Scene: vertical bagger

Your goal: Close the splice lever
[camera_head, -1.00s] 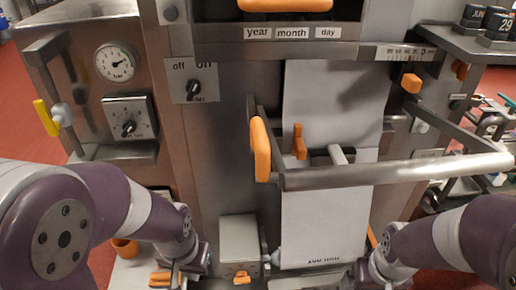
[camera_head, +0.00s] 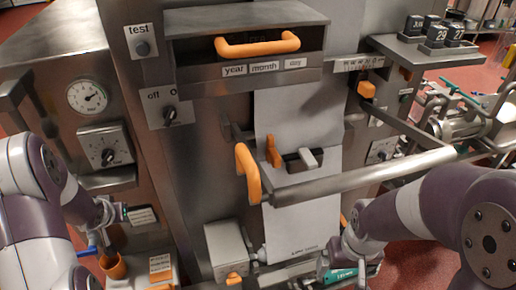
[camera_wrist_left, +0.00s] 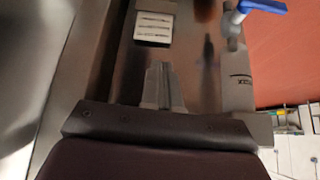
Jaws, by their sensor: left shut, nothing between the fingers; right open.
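An upright orange lever (camera_head: 272,150) stands on the splice area at the middle of the machine, beside a dark block with a pale grip (camera_head: 304,158). I cannot tell which of them is the splice lever. A long metal bar with an orange curved handle (camera_head: 246,172) crosses in front of the white film (camera_head: 295,222). My right gripper (camera_head: 342,273) is low in front of the film, below the bar, open, its fingers partly hidden. My left gripper (camera_wrist_left: 164,88) is shut and empty, beside the machine's left lower panel, away from the levers.
An orange drawer handle (camera_head: 258,44) and the year, month and day labels sit above. A grey box (camera_head: 229,250) and an orange cup (camera_head: 113,266) are low down. The bar is an obstacle before the splice area. A blue-handled valve (camera_wrist_left: 262,7) shows in the left wrist view.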

